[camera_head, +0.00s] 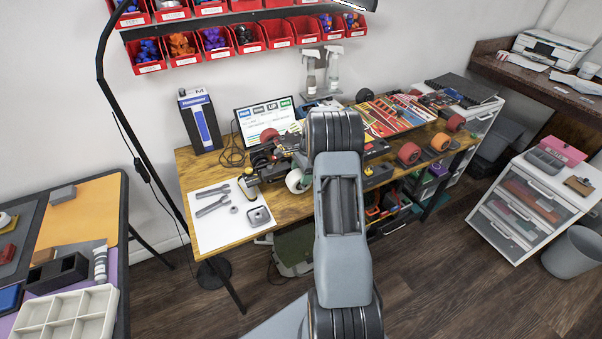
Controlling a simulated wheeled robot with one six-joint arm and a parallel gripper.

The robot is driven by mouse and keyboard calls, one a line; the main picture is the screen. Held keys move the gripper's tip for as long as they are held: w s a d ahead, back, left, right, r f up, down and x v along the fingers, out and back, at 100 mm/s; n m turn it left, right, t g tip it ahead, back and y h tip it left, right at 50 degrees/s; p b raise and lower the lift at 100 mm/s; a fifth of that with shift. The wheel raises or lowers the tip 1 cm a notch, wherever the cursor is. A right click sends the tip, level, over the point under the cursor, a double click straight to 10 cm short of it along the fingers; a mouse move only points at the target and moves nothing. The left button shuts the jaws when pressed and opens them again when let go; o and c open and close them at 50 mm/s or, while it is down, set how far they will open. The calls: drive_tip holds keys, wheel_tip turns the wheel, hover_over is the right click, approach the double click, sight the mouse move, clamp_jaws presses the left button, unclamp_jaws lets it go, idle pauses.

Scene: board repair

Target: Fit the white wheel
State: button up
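A pale, whitish round thing that looks like the white wheel (296,181) is at the front of the wooden workbench (222,165), just left of my arm. A dark assembly (262,158) lies behind and left of it, with a red wheel (269,135) near it. Several red-orange wheels (409,153) are along the right part of the bench. My arm rises through the middle of the view and covers part of the bench. I cannot make out my gripper's fingers, nor whether anything is between them.
A white mat (217,226) with wrenches lies at the bench's left end. A yellow-and-black tool (249,186) is beside it. A monitor (265,115) and spray bottles (333,70) stand behind. A black lamp pole (121,105) rises at the left. Dark floor (430,265) is open at the right.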

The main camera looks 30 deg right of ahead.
drive_tip(key=o, duration=0.3)
drive_tip(key=c, duration=0.3)
drive_tip(key=shift+r, duration=0.1)
idle(0.6)
drive_tip(key=shift+p+v, duration=2.6)
drive_tip(key=shift+v, duration=1.1)
